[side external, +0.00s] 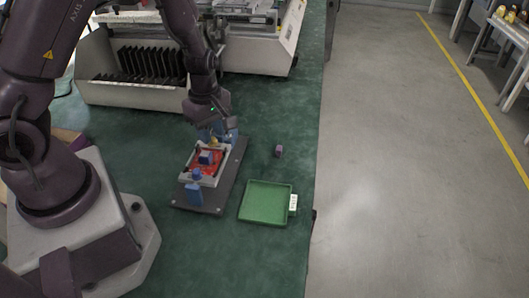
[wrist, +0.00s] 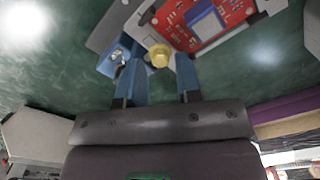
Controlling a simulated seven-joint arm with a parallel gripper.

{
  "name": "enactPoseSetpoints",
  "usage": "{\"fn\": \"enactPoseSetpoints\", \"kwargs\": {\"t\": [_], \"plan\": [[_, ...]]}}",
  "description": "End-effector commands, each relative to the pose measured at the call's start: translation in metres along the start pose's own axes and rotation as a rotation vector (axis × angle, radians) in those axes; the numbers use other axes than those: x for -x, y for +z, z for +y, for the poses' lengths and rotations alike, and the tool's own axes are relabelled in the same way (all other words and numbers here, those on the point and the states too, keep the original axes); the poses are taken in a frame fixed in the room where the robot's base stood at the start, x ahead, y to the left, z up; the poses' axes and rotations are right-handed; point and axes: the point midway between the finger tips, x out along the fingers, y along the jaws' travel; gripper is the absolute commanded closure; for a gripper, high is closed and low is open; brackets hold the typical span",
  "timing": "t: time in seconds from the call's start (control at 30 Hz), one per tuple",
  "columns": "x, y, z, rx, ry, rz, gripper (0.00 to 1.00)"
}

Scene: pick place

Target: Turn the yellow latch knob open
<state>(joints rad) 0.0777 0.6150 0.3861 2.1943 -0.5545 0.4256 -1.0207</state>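The yellow latch knob (wrist: 159,54) shows in the wrist view just beyond and between my fingertips. A blue latch part (wrist: 122,52) sits left of it. In the side view the knob (side external: 214,141) is a small yellow spot at the far end of the fixture, partly hidden by my gripper. My gripper (wrist: 158,70) is open, with one blue finger to each side of the knob; I cannot tell whether either touches it. The red board (wrist: 213,20) with a blue block on it lies in a pale frame on the dark grey fixture plate (side external: 233,170).
A green tray (side external: 266,203) with a white label lies right of the fixture. A small purple block (side external: 278,151) sits on the green mat behind the tray. A blue clamp (side external: 194,192) stands at the fixture's near end. A white machine with dark slots (side external: 145,65) stands behind.

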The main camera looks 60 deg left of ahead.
Motion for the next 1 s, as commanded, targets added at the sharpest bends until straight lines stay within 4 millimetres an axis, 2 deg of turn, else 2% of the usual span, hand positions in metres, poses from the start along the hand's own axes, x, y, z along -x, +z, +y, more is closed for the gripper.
{"fn": "enactPoseSetpoints", "kwargs": {"t": [0.63, 1.0], "plan": [[0.052, 0.001, 0.0, -0.003, 0.002, 0.0, 0.68], [0.059, 0.0, 0.0, -0.001, 0.0, 0.0, 0.68]]}}
